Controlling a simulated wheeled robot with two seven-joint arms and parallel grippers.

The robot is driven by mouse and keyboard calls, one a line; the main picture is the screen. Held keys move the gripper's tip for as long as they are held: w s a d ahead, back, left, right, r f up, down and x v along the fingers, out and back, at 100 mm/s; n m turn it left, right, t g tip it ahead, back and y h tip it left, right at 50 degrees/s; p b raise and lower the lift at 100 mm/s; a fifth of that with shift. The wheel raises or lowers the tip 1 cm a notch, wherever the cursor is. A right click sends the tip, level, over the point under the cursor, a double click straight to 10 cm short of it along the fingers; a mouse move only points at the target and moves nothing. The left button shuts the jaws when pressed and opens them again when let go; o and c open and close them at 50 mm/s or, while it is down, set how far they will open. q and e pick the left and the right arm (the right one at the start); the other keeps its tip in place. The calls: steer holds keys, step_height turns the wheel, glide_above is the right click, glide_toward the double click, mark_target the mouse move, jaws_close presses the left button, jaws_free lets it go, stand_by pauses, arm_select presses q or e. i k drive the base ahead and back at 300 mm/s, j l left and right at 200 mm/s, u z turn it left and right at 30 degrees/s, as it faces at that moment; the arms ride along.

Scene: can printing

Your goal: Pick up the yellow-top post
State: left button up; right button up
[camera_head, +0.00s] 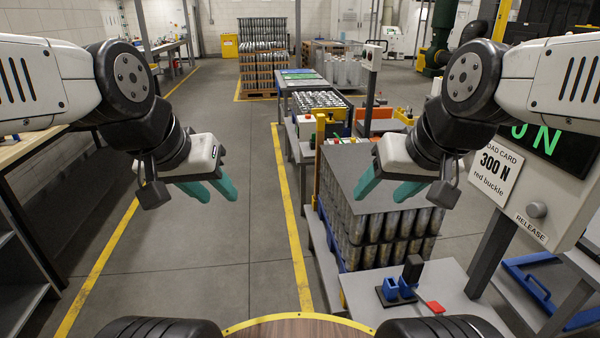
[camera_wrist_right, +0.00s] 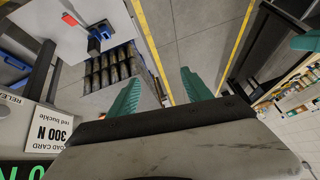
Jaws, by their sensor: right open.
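A narrow upright orange-yellow post (camera_head: 319,150) stands at the back left corner of the can stack in the head view. I cannot tell for sure whether it is the yellow-top post. My right gripper (camera_head: 382,192) is open and empty above the can stack; its teal fingers also show spread in the right wrist view (camera_wrist_right: 160,78). My left gripper (camera_head: 217,192) is open and empty over the bare floor, left of the yellow line. Neither gripper touches anything.
A stack of cans with a grey top (camera_head: 375,165) stands below my right gripper. A light table (camera_head: 450,292) with a blue holder (camera_head: 398,288) and a red block (camera_head: 435,307) is in front. A load-card panel (camera_head: 535,195) stands right. The middle aisle is clear.

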mark_target(320, 118)
steer(key=i+j+z, duration=0.2)
steer(key=j, duration=0.25)
steer(key=i+j, duration=0.3)
steer(key=j, duration=0.15)
steer(key=i+j, duration=0.3)
steer(key=j, duration=0.15)
steer(key=i+j+u, duration=0.1)
steer(key=i+j, duration=0.2)
steer(key=j, duration=0.15)
steer(key=i, duration=0.5)
steer(key=i+l+u, duration=0.1)
steer(key=i, duration=0.4)
steer(key=i+l, duration=0.2)
steer(key=l, duration=0.15)
steer(key=i+l, duration=0.2)
steer(key=l, duration=0.2)
